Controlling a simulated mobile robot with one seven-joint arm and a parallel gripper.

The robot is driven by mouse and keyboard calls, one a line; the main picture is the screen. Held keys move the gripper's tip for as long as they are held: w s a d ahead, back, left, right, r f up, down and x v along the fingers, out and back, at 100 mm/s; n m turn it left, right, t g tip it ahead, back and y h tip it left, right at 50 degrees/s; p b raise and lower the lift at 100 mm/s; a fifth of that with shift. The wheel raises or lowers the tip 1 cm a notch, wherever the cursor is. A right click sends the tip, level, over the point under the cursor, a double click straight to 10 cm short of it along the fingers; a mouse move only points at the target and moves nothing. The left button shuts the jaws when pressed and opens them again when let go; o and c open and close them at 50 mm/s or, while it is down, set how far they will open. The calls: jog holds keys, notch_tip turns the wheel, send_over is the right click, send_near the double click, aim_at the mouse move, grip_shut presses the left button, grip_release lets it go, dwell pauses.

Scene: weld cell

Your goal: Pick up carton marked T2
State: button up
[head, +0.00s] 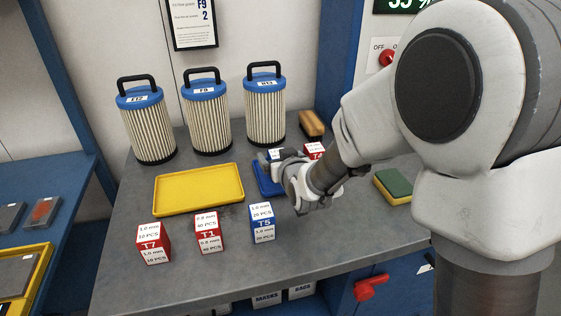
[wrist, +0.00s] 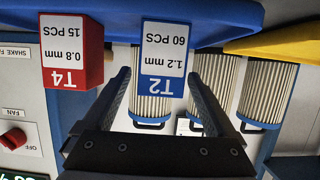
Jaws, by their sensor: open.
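The carton marked T2 (wrist: 163,58) is blue and white, with "1.2 mm, 60 PCS" on its label. In the wrist view it stands upside down, in line with the gap between my fingers. In the head view the carton (head: 275,153) is partly hidden behind my gripper (head: 270,163). My gripper, also in the wrist view (wrist: 158,78), is open with nothing held. Its fingertips reach toward the carton's two sides; I cannot tell whether they touch it. The blue tray (head: 266,187) is mostly hidden by my gripper; it also shows in the wrist view (wrist: 215,14).
A red carton T4 (wrist: 68,50) stands close beside T2. Cartons T7 (head: 153,243), T1 (head: 209,232) and T5 (head: 262,222) stand in front. A yellow tray (head: 198,190) lies empty at left. Filters (head: 206,118) stand behind. A brush (head: 312,124) and sponge (head: 393,186) lie right.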

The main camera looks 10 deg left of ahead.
jog(key=shift+c, duration=0.3)
grip_shut()
dwell(0.3)
